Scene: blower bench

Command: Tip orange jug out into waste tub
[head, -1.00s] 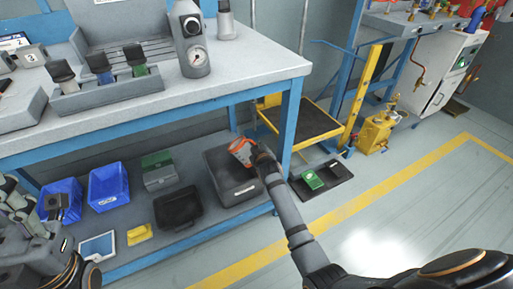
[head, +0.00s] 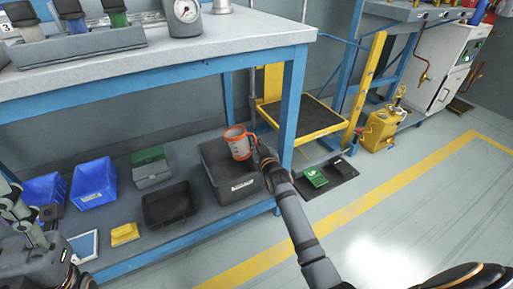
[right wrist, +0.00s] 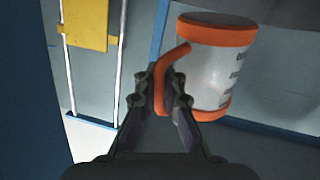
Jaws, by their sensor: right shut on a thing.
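The orange jug (head: 238,145) has a clear body with dark markings and an orange rim, base and handle. It is nearly upright above the dark grey tub (head: 241,188), which stands on the lower shelf at its right end. My right gripper (head: 266,160) is shut on the jug's handle, also seen in the right wrist view (right wrist: 168,88). The jug hides part of the tub's inside, and I cannot tell what the tub holds. My left gripper (head: 52,216) is at the far left, away from the jug; its jaws are unclear.
Left of the tub are a black tray (head: 168,205), a grey-green box (head: 150,167), blue bins (head: 94,184) and a yellow item (head: 125,234). The blue bench leg (head: 291,110) stands close to my right gripper. The bench top (head: 250,38) is overhead.

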